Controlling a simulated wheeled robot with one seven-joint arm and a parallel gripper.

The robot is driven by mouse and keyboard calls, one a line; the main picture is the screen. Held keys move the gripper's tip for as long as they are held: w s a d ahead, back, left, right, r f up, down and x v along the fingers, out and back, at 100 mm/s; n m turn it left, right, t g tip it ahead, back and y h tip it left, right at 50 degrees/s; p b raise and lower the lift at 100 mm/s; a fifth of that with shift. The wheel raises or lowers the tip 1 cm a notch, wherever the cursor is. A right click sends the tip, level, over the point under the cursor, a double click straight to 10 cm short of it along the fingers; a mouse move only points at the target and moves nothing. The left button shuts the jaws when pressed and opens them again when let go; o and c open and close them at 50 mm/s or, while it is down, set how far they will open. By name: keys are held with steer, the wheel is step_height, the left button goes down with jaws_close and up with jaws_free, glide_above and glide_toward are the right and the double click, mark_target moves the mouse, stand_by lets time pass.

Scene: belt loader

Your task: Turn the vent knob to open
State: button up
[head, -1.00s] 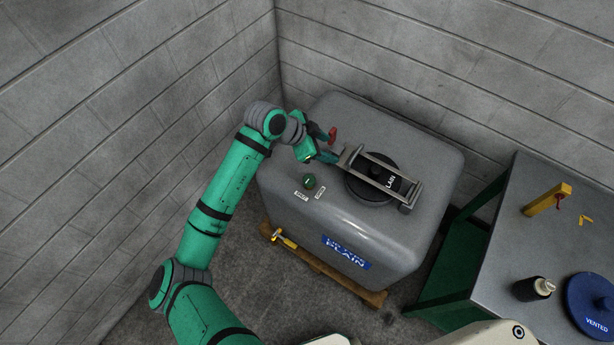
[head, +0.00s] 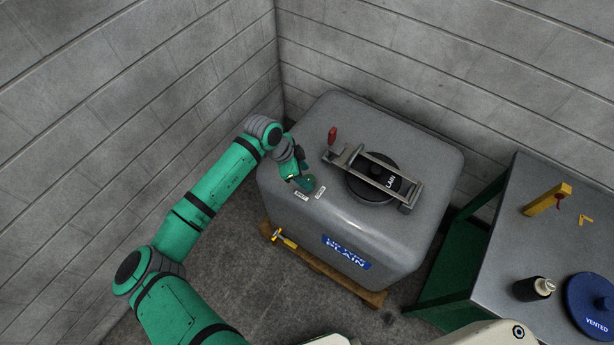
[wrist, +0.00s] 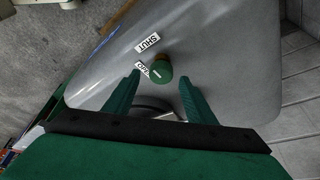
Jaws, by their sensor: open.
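The vent knob is a small green knob on a brass-coloured stem, on top of the grey tank (head: 345,225). In the wrist view the knob (wrist: 164,70) shows a short white mark, with a SHUT label (wrist: 148,43) and an OPEN label (wrist: 143,69) beside it. My gripper (wrist: 159,77) is open, one green finger on each side of the knob, with gaps visible between fingers and knob. In the head view my gripper (head: 304,182) is over the knob and largely hides it. I cannot tell which label the mark points to.
A black lid (head: 373,184) under a metal bar with a red handle (head: 332,135) sits right of the knob. A table (head: 510,240) at right holds a bottle (head: 533,289) and a blue VENTED lid (head: 592,304).

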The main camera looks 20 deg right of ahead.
steer(key=shift+x, duration=1.1)
steer(key=c, duration=1)
